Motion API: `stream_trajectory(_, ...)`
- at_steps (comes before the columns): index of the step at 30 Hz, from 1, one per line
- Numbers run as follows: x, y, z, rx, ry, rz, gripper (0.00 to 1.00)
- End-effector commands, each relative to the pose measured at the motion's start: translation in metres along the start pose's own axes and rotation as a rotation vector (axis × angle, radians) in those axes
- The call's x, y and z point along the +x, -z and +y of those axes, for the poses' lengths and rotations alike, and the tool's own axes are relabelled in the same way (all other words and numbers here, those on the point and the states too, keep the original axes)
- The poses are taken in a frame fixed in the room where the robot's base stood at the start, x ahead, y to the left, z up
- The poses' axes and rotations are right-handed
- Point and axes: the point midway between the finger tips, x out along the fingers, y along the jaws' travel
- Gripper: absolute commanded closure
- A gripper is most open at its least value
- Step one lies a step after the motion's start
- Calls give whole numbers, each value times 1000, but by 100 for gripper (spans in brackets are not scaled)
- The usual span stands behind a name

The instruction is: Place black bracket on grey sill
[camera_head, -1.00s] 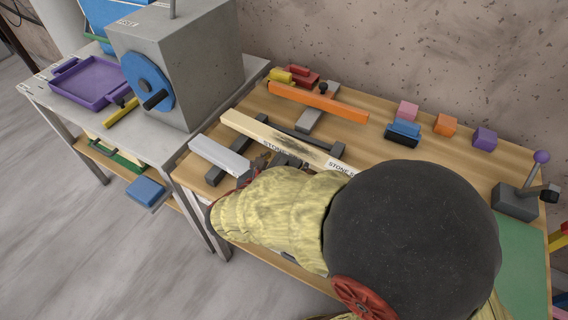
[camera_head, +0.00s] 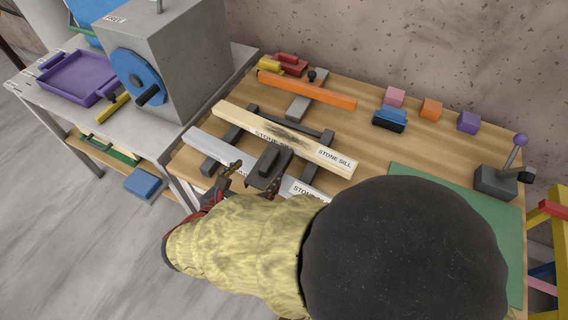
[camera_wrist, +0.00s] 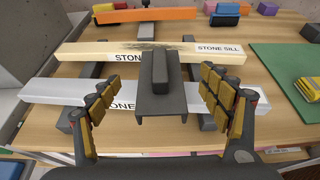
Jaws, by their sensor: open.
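The black bracket (camera_head: 268,163) has a flat dark plate with a raised block. It lies across the middle of the grey sill (camera_head: 205,148), hiding part of its label, and appears to rest on it. In the wrist view the bracket (camera_wrist: 160,100) is centred over the grey sill (camera_wrist: 52,92). My gripper (camera_wrist: 160,84) is open, one finger on each side of the bracket, with visible gaps to its block. In the head view my gripper (camera_head: 254,182) is at the bracket's near side, partly hidden by my arm.
A cream stone sill (camera_head: 228,117) with a dark smudge lies just behind, across dark supports (camera_head: 214,162). An orange bar (camera_head: 310,91) and small coloured blocks (camera_head: 432,108) are farther back. A lever (camera_head: 495,180) stands at the right, beside a green mat (camera_head: 420,176).

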Motion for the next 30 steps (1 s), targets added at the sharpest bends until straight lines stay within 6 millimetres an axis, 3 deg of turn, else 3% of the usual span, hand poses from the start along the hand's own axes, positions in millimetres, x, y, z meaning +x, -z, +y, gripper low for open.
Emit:
stream_trajectory(7, 1, -1, -3, 11, 8, 5, 22)
stream_trajectory(10, 10, -11, -20, 82, 58, 36, 22)
stream_trajectory(14, 31, -33, -73, 308, 208, 123, 22)
stream_trajectory(19, 43, -55, -160, 735, 453, 251, 22)
stream_trajectory(24, 32, -64, -227, 1191, 664, 339, 22)
stream_trajectory(30, 6, -73, -276, 1754, 853, 397, 22)
